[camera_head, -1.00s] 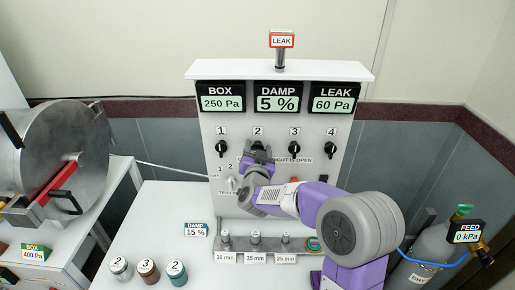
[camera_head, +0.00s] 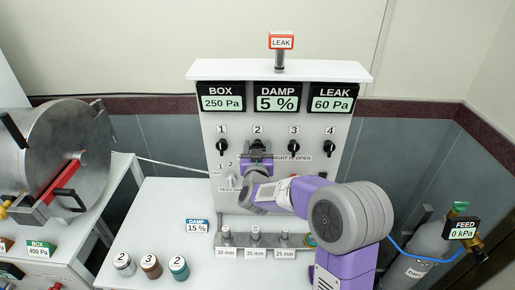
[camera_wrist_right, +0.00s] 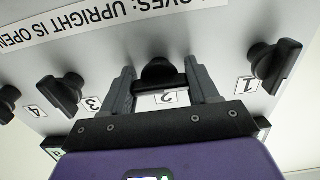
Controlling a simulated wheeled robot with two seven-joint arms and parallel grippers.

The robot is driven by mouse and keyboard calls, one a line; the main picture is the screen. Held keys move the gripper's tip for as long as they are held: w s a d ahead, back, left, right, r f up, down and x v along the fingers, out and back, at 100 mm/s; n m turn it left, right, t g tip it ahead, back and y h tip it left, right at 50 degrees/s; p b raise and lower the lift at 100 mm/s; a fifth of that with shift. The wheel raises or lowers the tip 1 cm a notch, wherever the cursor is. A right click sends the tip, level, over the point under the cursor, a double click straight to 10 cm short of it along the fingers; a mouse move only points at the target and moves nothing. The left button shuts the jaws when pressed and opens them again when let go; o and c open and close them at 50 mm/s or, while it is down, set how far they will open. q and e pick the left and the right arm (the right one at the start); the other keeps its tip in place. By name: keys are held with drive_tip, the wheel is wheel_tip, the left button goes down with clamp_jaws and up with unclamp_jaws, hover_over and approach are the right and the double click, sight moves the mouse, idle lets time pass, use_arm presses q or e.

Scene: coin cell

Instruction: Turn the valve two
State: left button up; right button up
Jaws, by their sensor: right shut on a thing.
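Valve two is a black knob with a bar handle. In the right wrist view valve two (camera_wrist_right: 160,73) sits between my two fingers, above an upside-down "2" label, its bar lying across the gap. My right gripper (camera_wrist_right: 162,88) is shut on it, one finger at each end of the bar. In the head view my right gripper (camera_head: 257,148) is at the panel (camera_head: 350,90) just under the "2" label and mostly hides the knob. My left gripper is not in view.
Valve one (camera_head: 221,147), valve three (camera_head: 293,146) and valve four (camera_head: 331,147) flank it. Displays read BOX 250 Pa, DAMP 5 % and LEAK 60 Pa. Numbered jars (camera_head: 150,266) stand on the white bench. A steel chamber (camera_head: 65,150) is left, a gas cylinder (camera_head: 425,250) right.

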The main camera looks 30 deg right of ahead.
drive_tip(key=o, duration=1.1)
drive_tip(key=shift+c, duration=0.2)
